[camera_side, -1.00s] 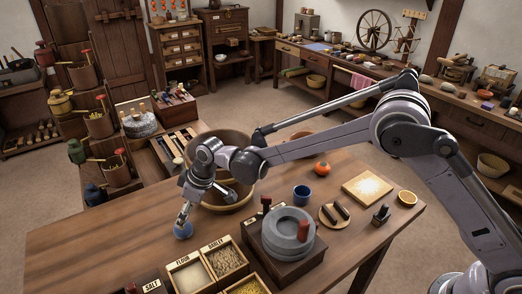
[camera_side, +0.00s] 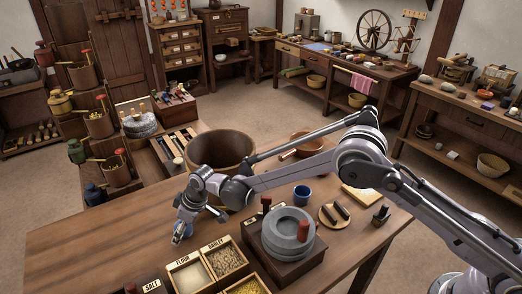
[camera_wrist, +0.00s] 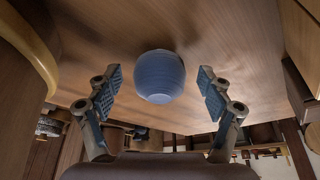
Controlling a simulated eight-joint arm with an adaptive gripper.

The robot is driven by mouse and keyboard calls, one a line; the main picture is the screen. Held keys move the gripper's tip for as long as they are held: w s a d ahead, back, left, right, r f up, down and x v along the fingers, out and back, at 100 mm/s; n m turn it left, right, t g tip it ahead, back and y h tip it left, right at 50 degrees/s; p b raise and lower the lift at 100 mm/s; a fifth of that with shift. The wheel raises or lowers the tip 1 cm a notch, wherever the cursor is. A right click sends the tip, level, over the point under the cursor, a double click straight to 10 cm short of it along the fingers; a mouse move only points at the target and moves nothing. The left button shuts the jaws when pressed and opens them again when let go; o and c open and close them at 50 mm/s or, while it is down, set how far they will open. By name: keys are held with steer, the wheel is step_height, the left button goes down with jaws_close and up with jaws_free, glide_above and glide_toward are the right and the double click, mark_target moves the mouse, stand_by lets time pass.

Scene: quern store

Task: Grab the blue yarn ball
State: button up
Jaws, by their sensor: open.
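The blue yarn ball (camera_wrist: 160,76) rests on the wooden table in the middle of the wrist view. It looks rounded, with faint horizontal bands. My gripper (camera_side: 181,232) is low over the left part of the table in the side view. Its two blue-padded fingers stand open, one on each side of the ball in the wrist view. A gap shows between the ball and each finger. In the side view the gripper hides most or all of the ball.
A large brown tub (camera_side: 220,150) stands behind my wrist. A quern (camera_side: 288,235) and a blue cup (camera_side: 302,196) are farther right. The table's left part (camera_side: 90,245) is clear.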

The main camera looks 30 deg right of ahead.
steer(key=c, duration=1.3)
steer(key=shift+o, duration=0.2)
